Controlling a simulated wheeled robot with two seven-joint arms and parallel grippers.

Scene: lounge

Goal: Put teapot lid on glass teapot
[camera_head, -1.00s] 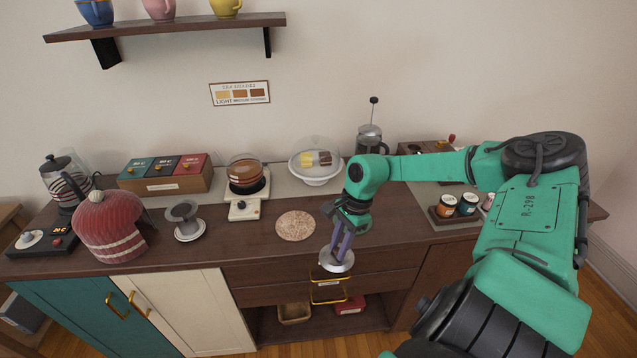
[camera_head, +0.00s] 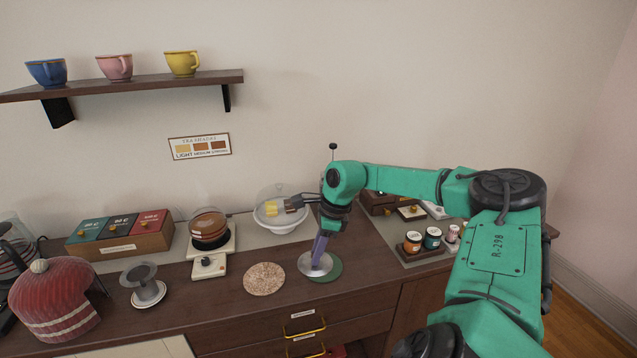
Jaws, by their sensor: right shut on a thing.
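My right gripper (camera_head: 319,258) is shut on a round, shiny, pale disc-shaped lid (camera_head: 306,266). It holds the lid low at the counter's front, over or on a green round mat (camera_head: 328,276); I cannot tell whether they touch. A rounded clear vessel with amber-brown contents (camera_head: 209,226), which looks like the glass teapot, stands on a white base with a knob, to the left of the gripper and further back. Its top opening is not clear at this size. My left gripper is not in view.
A cork mat (camera_head: 264,279) lies left of the lid. A domed cake stand (camera_head: 282,222) stands behind it. A grey dripper (camera_head: 143,284) and a red cosy (camera_head: 56,302) are at left. Small jars (camera_head: 432,240) stand at right. A cup shelf (camera_head: 130,86) hangs above.

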